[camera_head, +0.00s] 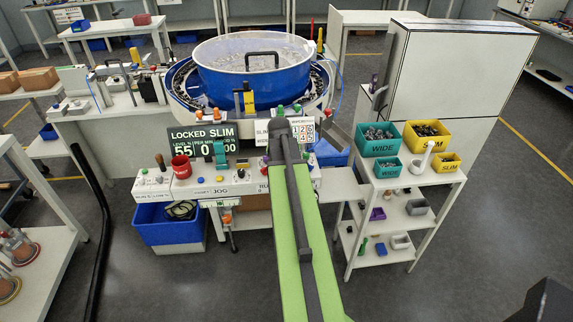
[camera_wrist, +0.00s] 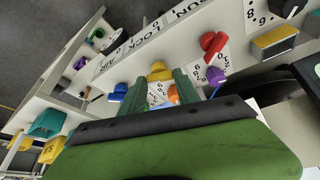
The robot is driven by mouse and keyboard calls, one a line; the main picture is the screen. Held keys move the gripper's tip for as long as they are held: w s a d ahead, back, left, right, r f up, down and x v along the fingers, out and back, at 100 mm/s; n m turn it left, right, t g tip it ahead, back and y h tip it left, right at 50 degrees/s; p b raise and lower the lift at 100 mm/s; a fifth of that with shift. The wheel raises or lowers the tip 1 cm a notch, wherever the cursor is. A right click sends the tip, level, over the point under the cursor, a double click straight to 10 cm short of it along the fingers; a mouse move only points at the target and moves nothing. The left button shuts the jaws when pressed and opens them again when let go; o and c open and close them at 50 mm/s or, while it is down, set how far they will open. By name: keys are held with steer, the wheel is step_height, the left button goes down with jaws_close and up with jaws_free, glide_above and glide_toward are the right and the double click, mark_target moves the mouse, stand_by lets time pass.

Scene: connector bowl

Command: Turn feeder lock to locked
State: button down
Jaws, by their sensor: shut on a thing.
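In the wrist view, my gripper (camera_wrist: 160,76) reaches down to the control panel. Its two green fingers are shut on the yellow knob (camera_wrist: 158,69), which sits between the fingertips. The word LOCK is printed on the panel edge beside this knob, so it appears to be the feeder lock. The exact angle of the knob is unclear. In the head view, my arm covers the knob and fingertips. The dark display (camera_head: 204,144) there reads LOCKED SLIM, with 55 and 0 below.
Close to the fingers are a blue knob (camera_wrist: 118,92), an orange knob (camera_wrist: 173,94), a red knob (camera_wrist: 213,43) and a purple knob (camera_wrist: 215,76). The blue feeder bowl (camera_head: 255,85) stands behind the panel. A shelf with teal WIDE bins (camera_head: 377,147) and yellow SLIM bins (camera_head: 425,144) is at right.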

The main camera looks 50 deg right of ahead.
steer(key=m, duration=0.1)
steer(key=m+g, duration=0.1)
steer(key=m, duration=0.1)
steer(key=m+g, duration=0.1)
steer(key=shift+w+a+m, duration=0.1)
steer(key=shift+w+m, duration=0.15)
steer(key=shift+m, duration=0.15)
stand_by(0.4)
steer(key=c, duration=0.9)
jaws_free()
steer(key=shift+h, duration=0.3)
steer(key=p+v, duration=1.6)
steer(key=v, duration=0.1)
steer(key=shift+r, duration=0.25)
